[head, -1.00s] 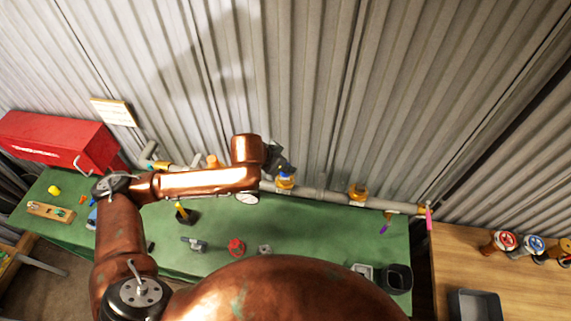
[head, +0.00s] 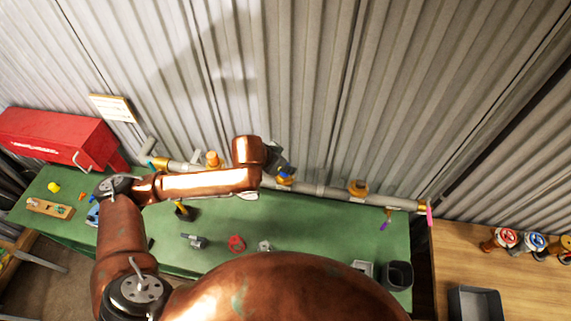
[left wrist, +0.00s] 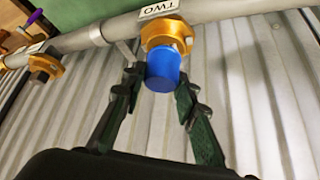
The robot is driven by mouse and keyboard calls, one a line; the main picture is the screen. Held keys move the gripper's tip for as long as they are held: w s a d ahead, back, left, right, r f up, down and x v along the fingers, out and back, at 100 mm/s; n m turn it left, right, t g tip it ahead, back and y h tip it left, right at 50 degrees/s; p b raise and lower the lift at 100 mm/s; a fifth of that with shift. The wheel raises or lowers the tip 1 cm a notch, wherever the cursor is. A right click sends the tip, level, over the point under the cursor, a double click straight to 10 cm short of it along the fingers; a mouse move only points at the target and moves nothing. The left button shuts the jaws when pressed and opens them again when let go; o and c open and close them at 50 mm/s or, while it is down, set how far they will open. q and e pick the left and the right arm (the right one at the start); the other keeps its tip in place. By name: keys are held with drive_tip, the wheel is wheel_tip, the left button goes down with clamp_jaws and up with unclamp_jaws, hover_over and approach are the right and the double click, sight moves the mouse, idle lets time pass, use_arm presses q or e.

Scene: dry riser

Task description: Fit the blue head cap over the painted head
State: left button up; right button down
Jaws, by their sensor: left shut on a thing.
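The blue cap (left wrist: 163,70) sits between my left gripper's (left wrist: 156,88) fingertips in the left wrist view, and the jaws are shut on it. It is right against a brass head (left wrist: 166,34) on the grey pipe, beside a label reading TWO. I cannot tell how far the cap is over that head, and I see no clear paint mark on it. In the head view the left gripper (head: 279,160) is at the pipe by the wall, with the blue cap (head: 286,177) below it. My right gripper is out of view.
Other brass heads are on the pipe (head: 320,190), one to the right (head: 358,187) and one to the left (head: 212,158). The corrugated wall (head: 330,90) stands close behind. The green bench (head: 320,230) holds a red part (head: 237,243) and small tools.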

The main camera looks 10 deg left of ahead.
use_arm(q)
drive_tip(key=shift+f, duration=0.15)
drive_tip(key=o, duration=0.8)
drive_tip(key=v, duration=1.2)
drive_tip(key=shift+s, duration=0.1)
